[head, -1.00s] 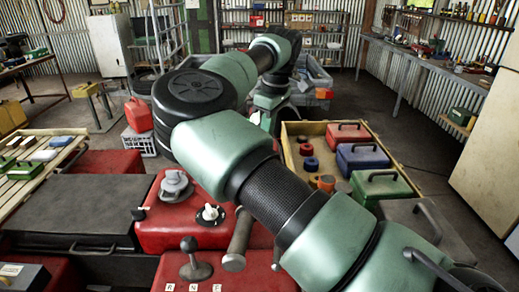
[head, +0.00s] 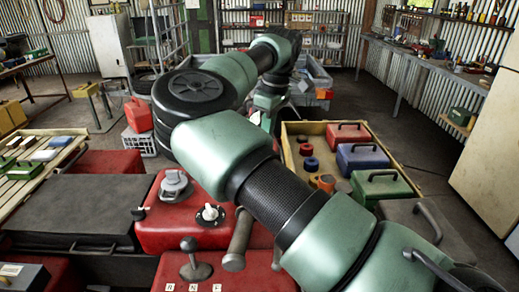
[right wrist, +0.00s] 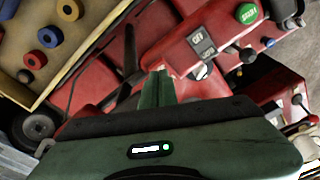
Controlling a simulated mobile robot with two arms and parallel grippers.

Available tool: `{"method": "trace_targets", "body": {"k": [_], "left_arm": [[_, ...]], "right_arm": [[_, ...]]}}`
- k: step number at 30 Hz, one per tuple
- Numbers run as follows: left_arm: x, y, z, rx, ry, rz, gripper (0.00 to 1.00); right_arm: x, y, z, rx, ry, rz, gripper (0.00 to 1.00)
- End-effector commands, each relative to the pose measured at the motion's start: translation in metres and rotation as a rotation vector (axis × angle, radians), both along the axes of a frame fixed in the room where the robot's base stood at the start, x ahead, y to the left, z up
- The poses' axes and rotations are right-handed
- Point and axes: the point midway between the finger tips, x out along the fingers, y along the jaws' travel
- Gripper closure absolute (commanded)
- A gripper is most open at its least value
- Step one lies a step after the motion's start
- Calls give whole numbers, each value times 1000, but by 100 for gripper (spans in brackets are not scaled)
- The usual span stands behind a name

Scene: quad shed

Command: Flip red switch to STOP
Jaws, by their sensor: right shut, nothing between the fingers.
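My right gripper (right wrist: 158,88) shows in the right wrist view with its narrow green fingers together, empty. Its tips are close to the lower left end of a red panel (right wrist: 185,45). A small pale and dark part (right wrist: 203,72) sits by the panel edge, just right of the fingertips. I cannot tell whether it is the red switch, or which way the switch points. In the head view my right arm covers the middle and hides the gripper. My left gripper is not in view.
A red body with a grey cap (head: 174,184) and a black-knobbed lever (head: 193,258) lies in front. A wooden tray (head: 292,165) with coloured boxes is at right. In the right wrist view, another black-knobbed lever (right wrist: 247,55) stands right of the fingers.

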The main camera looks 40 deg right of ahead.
Motion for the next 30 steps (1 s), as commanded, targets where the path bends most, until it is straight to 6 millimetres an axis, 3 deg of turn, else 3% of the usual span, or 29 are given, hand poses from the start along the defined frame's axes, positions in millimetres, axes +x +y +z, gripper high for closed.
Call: {"method": "trace_targets", "body": {"k": [30], "left_arm": [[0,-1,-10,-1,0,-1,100]], "right_arm": [[0,0,-15,0,0,0,100]]}}
